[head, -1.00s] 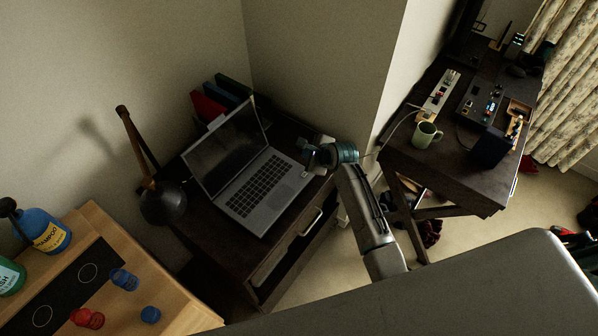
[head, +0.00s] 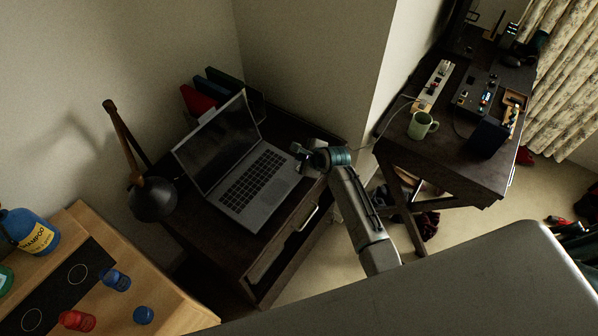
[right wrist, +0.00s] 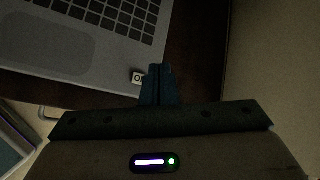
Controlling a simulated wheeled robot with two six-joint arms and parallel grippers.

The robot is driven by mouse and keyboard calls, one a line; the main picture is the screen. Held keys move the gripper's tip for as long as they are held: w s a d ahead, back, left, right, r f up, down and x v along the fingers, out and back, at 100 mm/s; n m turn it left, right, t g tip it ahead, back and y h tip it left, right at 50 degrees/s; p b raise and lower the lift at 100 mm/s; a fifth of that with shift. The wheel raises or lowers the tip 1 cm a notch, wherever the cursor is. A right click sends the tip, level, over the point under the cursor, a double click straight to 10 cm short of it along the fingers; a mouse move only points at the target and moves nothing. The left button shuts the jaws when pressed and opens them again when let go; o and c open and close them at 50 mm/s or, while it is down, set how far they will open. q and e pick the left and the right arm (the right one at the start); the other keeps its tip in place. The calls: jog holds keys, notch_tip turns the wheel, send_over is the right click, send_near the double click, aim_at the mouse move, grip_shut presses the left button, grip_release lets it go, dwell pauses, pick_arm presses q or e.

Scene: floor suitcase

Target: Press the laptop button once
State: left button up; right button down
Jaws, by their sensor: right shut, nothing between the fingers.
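The open silver laptop (head: 262,205) stands on a dark drawer desk, screen raised. It also shows in the right wrist view (right wrist: 100,50). My right gripper (head: 300,153) is over the laptop's right edge in the head view. In the wrist view its fingers (right wrist: 157,72) are together and empty, with tips just right of the button. I cannot tell whether they touch anything. My left gripper is out of view.
A desk lamp (head: 152,198) stands left of the laptop, and books (head: 197,101) stand behind it. A wall corner rises behind the desk. The right-hand table holds a green mug (head: 421,126) and a power strip (head: 433,84).

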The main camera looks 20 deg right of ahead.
jog(key=shift+f+b, duration=0.3)
jog(key=shift+f, duration=1.1)
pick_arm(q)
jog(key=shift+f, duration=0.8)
pick_arm(e)
jog(key=shift+f, duration=0.1)
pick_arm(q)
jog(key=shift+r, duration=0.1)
pick_arm(e)
jog(key=shift+f, duration=0.35)
